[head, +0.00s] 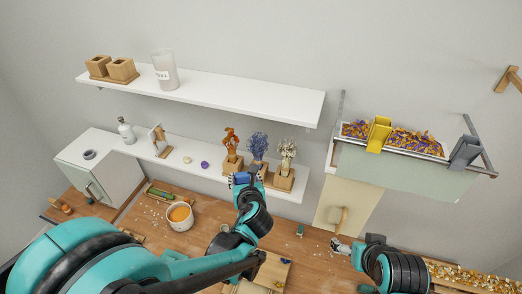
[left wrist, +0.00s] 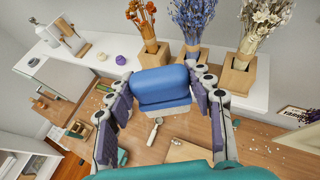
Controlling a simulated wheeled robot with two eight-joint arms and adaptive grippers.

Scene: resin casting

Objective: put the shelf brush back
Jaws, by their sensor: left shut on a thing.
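My left gripper (head: 245,182) is shut on a blue brush (head: 241,178), close to the lower white shelf (head: 213,169) near the potted dried flowers. In the left wrist view the brush (left wrist: 163,84) is a rounded blue block with a paler band beneath, between the two fingers of the left gripper (left wrist: 165,105). Its underside is mostly hidden. My right gripper (head: 343,246) is low over the workbench, partly hidden by its own arm; its jaws are too small to judge.
Wooden pots with orange (head: 231,143), blue (head: 258,148) and white (head: 286,155) dried flowers stand by the brush. An upper white shelf (head: 230,92) hangs above. A cup of orange contents (head: 180,216) stands on the workbench (head: 300,236). A flower-filled tray (head: 410,150) is at right.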

